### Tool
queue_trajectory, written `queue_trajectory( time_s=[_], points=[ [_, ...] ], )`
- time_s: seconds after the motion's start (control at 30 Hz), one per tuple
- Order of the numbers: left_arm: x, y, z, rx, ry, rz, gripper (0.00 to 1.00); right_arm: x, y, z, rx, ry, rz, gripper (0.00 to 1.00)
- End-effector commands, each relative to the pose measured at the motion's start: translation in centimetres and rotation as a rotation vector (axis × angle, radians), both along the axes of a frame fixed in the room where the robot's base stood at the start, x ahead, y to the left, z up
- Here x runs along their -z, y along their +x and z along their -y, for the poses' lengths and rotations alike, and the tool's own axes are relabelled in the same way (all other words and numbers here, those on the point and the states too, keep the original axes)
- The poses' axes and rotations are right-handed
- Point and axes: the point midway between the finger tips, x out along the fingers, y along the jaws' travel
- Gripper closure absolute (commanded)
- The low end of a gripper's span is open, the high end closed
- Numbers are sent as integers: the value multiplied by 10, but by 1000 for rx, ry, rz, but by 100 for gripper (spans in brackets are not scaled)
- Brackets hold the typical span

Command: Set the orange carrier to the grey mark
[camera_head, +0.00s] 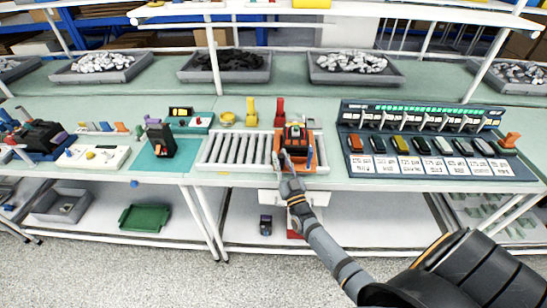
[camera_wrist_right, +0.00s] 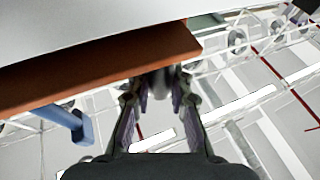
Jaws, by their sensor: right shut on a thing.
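The orange carrier (camera_head: 278,162) sits at the right end of the roller conveyor (camera_head: 230,150) and bears a dark device with an orange-red top (camera_head: 295,133). My right gripper (camera_head: 288,163) is at the carrier's front edge, shut on a part of it. In the right wrist view the carrier shows as an orange-brown slab (camera_wrist_right: 100,72) above the fingers (camera_wrist_right: 155,88); the dark gripped part between them is hard to make out. I cannot make out the grey mark. My left gripper is not in view.
A red stop-like post (camera_head: 279,112) and a yellow one (camera_head: 251,112) stand behind the conveyor. To the right is a blue panel with several coloured breakers (camera_head: 402,144). A teal mat (camera_head: 143,160) with a dark device lies left. The conveyor's left rollers are bare.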

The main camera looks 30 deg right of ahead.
Motion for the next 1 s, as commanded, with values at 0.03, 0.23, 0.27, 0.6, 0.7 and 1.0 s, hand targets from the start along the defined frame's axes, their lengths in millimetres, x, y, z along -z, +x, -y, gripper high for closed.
queue_trajectory(
  time_s=[0.03,0.23,0.27,0.6,0.7,1.0],
  points=[
    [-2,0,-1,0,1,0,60,0,-3,4,0,-1,-2,100],
    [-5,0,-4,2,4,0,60,0,-9,14,0,-1,-2,100],
    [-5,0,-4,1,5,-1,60,0,-10,15,0,0,-2,100],
    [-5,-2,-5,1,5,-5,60,1,-11,18,1,0,-2,100],
    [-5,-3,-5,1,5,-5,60,1,-11,18,1,0,-2,100],
    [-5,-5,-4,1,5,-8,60,1,-11,18,0,0,-1,56]
  ],
)
